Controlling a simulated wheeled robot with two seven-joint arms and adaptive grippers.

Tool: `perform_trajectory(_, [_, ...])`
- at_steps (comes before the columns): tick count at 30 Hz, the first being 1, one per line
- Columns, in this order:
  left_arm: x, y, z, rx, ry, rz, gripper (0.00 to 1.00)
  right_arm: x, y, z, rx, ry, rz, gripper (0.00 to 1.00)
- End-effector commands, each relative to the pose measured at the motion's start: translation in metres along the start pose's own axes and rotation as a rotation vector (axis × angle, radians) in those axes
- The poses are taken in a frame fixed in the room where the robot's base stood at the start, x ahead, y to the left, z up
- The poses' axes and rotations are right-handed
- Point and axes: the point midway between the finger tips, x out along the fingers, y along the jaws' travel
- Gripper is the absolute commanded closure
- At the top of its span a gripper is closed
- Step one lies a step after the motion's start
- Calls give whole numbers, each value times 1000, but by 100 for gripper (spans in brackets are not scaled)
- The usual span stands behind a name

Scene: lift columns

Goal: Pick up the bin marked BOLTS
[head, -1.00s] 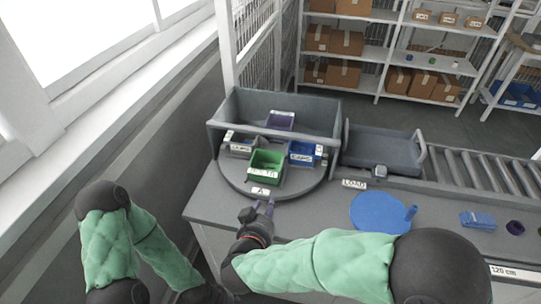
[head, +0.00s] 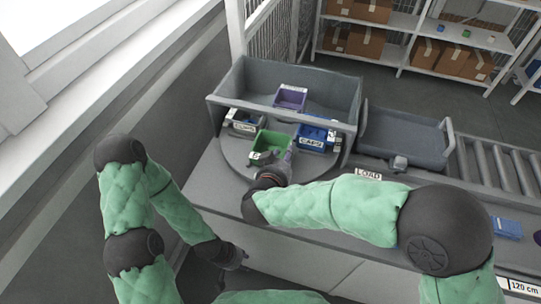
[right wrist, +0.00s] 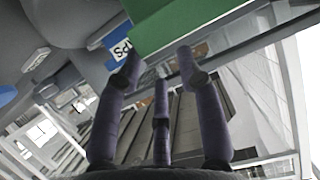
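A green bin (head: 268,147) with a white front label sits at the front of the round turntable (head: 236,158). My right gripper hides part of its label, and I cannot read it clearly. A blue bin (head: 316,131) marked CAPS is to its right, a grey labelled bin (head: 243,122) to its left, and a purple bin (head: 291,97) behind. My right gripper (head: 288,155) is at the green bin's front right. In the right wrist view its fingers (right wrist: 159,72) are spread and empty, with the green bin (right wrist: 190,22) beyond them. My left gripper (head: 240,256) hangs low, before the bench.
A grey wall (head: 330,84) encloses the turntable's back and sides. To the right are a grey tray (head: 402,130), a LOAD sign (head: 368,174), rollers (head: 495,172) and a blue item (head: 507,228). Shelves with boxes stand behind.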

Motion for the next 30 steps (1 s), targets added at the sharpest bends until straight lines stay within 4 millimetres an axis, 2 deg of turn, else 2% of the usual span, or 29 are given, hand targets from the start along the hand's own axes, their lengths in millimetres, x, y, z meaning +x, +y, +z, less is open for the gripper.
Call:
perform_trajectory(8, [22, -8, -1, 0, 0, 0, 60, 32, 2, 14, 1, 0, 2, 63])
perform_trajectory(12, [28, -10, -1, 0, 0, 0, 60, 46, 2, 13, 2, -1, 1, 63])
perform_trajectory(21, [28, -10, -1, 0, 1, 0, 60, 50, 2, 10, 0, 0, -2, 63])
perform_trajectory(22, [28, -10, -1, 0, 1, 0, 60, 50, 2, 10, 1, 0, -2, 66])
perform_trajectory(24, [28, -10, -1, 0, 1, 0, 60, 50, 2, 10, 1, 0, -2, 85])
perform_trajectory(26, [28, -10, -1, 0, 1, 0, 60, 50, 2, 10, 1, 0, -2, 100])
perform_trajectory(30, [28, -10, -1, 0, 1, 0, 60, 50, 2, 10, 1, 0, -1, 100])
